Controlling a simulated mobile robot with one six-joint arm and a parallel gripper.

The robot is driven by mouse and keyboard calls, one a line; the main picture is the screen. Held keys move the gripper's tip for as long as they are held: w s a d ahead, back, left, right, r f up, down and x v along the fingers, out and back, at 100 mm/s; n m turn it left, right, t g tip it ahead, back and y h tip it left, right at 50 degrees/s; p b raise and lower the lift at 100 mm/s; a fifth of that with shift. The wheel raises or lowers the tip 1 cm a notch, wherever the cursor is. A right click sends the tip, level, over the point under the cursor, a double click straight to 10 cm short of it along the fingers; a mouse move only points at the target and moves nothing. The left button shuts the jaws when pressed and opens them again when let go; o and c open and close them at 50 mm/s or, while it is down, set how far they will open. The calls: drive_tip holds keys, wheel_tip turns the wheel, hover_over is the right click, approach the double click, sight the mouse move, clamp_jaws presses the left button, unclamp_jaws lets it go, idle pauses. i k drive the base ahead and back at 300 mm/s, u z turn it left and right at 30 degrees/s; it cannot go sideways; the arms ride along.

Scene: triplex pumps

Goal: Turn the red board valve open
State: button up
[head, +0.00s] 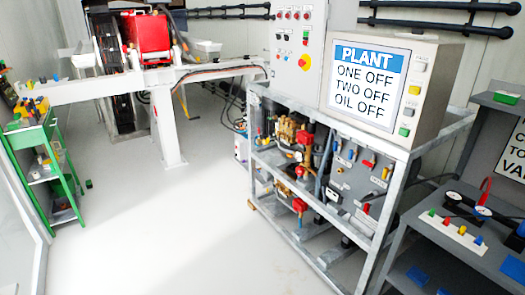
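Several red parts show, and I cannot tell for certain which is the red board valve. A grey panel (345,178) in the metal frame carries small coloured handles, among them a red one (369,163) near its top and another red one (366,208) lower down. A white strip (440,232) on the right bench has a row of coloured knobs, including a red knob (447,221). Whether any of these is open or closed is too small to tell. My gripper is not in view.
A galvanised frame (262,180) holds brass and red pump parts (304,137), with a sign box (385,85) on top reading PLANT ONE OFF TWO OFF OIL OFF. A green shelf (45,165) stands left. The pale floor (175,235) between them is clear.

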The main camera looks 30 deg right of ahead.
sight(369, 164)
drive_tip(key=u, duration=1.3)
drive_tip(key=k, duration=0.1)
drive_tip(key=z, duration=3.1)
drive_tip(key=k, duration=0.55)
drive_tip(key=u, duration=0.1)
drive_tip(key=i, duration=0.55)
drive_tip(key=z, duration=0.05)
